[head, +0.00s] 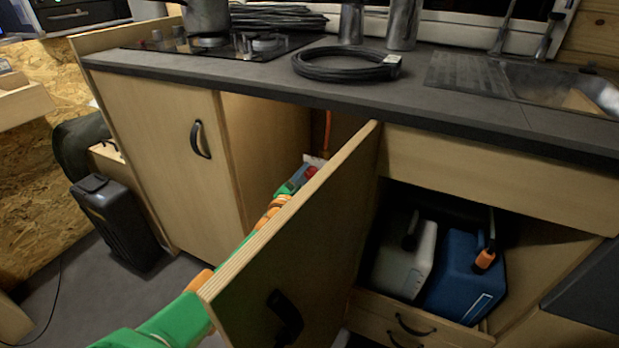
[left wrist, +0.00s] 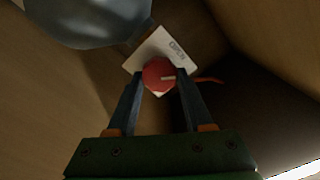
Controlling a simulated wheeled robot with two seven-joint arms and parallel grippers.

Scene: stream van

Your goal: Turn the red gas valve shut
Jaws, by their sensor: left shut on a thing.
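The red gas valve (left wrist: 158,75) is a round red knob with a pale pointer line, set against a white label plate (left wrist: 150,50) inside the cupboard. In the left wrist view the pointer line lies roughly sideways, toward the right. My left gripper (left wrist: 160,80) is shut on the knob, one finger on each side. In the head view my green and orange left arm reaches behind the open cupboard door (head: 300,235), and a bit of the red knob (head: 311,171) shows past the door's edge. My right gripper is not in view.
The open door stands close beside my left arm. A grey-blue rounded body (left wrist: 85,15) sits near the valve. An orange hose (head: 327,130) hangs in the cupboard. White (head: 405,262) and blue (head: 462,275) canisters stand in the right compartment. The countertop (head: 240,75) lies above.

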